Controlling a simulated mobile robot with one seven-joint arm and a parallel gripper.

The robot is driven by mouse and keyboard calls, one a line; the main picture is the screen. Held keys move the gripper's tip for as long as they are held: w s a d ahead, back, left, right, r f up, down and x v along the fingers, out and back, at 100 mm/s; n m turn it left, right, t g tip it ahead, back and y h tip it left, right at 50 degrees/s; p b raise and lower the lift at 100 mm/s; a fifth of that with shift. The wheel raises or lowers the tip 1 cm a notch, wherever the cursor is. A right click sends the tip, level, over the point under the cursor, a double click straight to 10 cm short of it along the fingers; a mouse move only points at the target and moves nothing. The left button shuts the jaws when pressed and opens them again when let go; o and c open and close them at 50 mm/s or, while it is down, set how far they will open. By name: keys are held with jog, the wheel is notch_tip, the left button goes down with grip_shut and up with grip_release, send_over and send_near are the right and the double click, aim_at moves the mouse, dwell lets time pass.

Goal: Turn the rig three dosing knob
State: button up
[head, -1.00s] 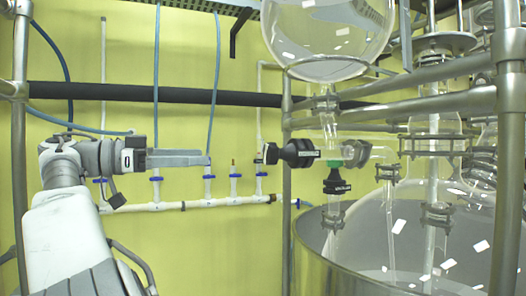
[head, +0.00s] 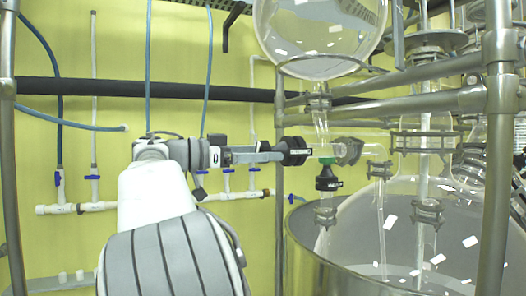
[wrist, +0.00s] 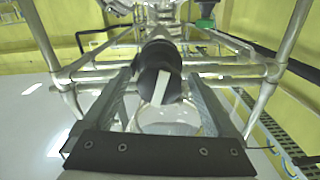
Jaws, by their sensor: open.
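The dosing knob, black (head: 293,150), sits on the glass side arm under the round flask, facing left in the head view. In the wrist view the knob (wrist: 160,85) shows its round black face with a white bar tilted slightly from upright. My gripper (head: 279,157) points right at the knob, its fingertips level with the knob's near end. In the wrist view my gripper (wrist: 162,88) is open, with one finger on each side of the knob. I cannot tell whether either finger touches it. No rig number is readable.
A second black knob (head: 328,182) hangs just below, under a green part. The round glass flask (head: 318,40) is above, and a steel vessel (head: 330,270) is below. Steel posts (head: 497,150) and rails stand to the right. White pipe with blue valves (head: 226,172) runs along the wall behind.

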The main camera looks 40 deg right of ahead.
jog(key=shift+s+d, duration=0.1)
jog(key=shift+d, duration=0.15)
jog(key=c, duration=1.4)
jog(key=shift+n, duration=0.3)
